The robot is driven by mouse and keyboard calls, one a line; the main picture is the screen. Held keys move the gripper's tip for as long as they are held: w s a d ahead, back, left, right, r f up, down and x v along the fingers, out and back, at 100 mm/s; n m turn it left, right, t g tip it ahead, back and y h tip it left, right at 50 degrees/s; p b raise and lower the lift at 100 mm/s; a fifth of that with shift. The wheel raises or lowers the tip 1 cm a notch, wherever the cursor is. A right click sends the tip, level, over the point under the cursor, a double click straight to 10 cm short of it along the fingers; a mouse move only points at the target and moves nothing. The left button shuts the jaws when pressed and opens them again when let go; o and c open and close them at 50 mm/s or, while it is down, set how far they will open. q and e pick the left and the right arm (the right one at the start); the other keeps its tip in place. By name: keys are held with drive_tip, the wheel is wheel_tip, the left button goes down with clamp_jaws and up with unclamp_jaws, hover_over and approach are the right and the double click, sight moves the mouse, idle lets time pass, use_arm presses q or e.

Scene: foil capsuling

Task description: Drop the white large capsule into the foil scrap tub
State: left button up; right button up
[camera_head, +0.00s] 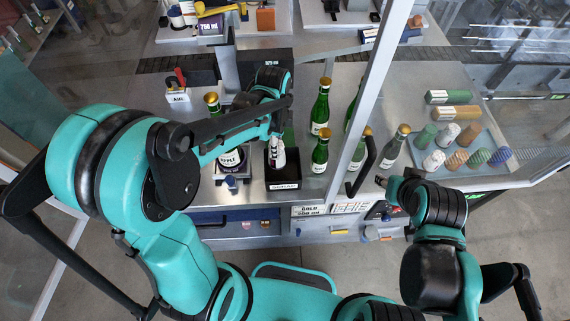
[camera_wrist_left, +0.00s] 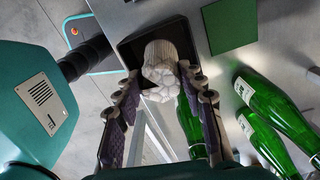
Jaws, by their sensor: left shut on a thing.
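The white large capsule (camera_wrist_left: 160,68) is between the fingertips of my left gripper (camera_wrist_left: 160,82) in the left wrist view; its lower part looks crumpled. The gripper is shut on it. The black foil scrap tub (camera_wrist_left: 129,44) lies behind the capsule in that view, its opening partly hidden by capsule and fingers. In the head view the tub (camera_head: 284,185) stands at the bench's front edge with a white label, and the left gripper (camera_head: 277,145) is just above it. My right gripper (camera_head: 386,183) is at the bench's front edge, away from the tub; its fingers are unclear.
Green bottles (camera_head: 320,155) stand right of the tub, close to the left gripper. A tray (camera_head: 440,172) of coloured capsules is at right. A slanted clear guard with a post (camera_head: 377,75) crosses the bench.

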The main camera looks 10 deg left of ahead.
use_arm(q)
drive_tip(key=f+b, duration=0.4)
drive_tip(key=f, duration=0.1)
drive_tip(key=shift+s+f, duration=0.2)
drive_tip(key=shift+f, duration=0.05)
drive_tip(key=o, duration=0.8)
drive_tip(key=shift+c, duration=0.2)
wheel_tip(320, 180, up, 12)
idle(0.3)
